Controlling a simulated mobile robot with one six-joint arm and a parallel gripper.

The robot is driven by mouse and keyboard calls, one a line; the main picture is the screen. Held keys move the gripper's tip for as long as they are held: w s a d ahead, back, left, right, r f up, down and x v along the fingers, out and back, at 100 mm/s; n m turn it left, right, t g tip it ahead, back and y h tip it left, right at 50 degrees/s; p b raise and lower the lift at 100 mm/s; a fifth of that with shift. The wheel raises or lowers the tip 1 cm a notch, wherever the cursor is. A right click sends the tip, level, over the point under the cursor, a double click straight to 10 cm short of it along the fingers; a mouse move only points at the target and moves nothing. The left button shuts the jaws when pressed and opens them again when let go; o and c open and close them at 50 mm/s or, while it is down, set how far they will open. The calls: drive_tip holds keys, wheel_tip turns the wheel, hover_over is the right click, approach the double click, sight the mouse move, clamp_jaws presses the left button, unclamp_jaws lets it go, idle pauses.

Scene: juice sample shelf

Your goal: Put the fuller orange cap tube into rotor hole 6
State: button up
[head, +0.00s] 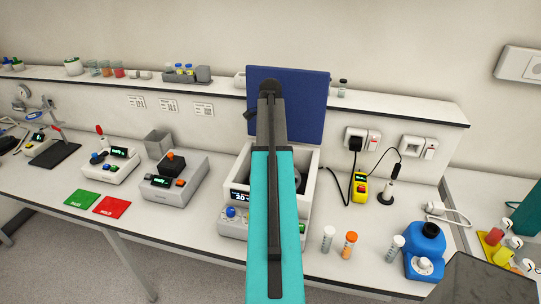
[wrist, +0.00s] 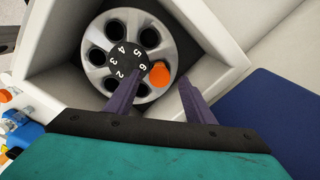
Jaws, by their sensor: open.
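The wrist view looks down into the centrifuge at its grey rotor (wrist: 97,73), with a numbered dark hub (wrist: 126,64). An orange cap (wrist: 160,74) sits at the hole beside the number 6; the tube body below it is hidden. My gripper (wrist: 160,83) is open, its two dark fingers on either side of the cap and apart from it. Other visible holes look dark and empty. In the head view another orange cap tube (head: 349,245) stands on the bench right of the centrifuge (head: 234,224). My arm hides much of the centrifuge there.
The raised blue lid (head: 310,105) is behind the centrifuge. The chamber walls (wrist: 205,40) surround the rotor closely. Instruments and red and green mats lie left.

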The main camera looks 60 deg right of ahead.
wheel_tip(320, 180, up, 12)
drive_tip(key=b, duration=0.4)
idle(0.5)
idle(0.4)
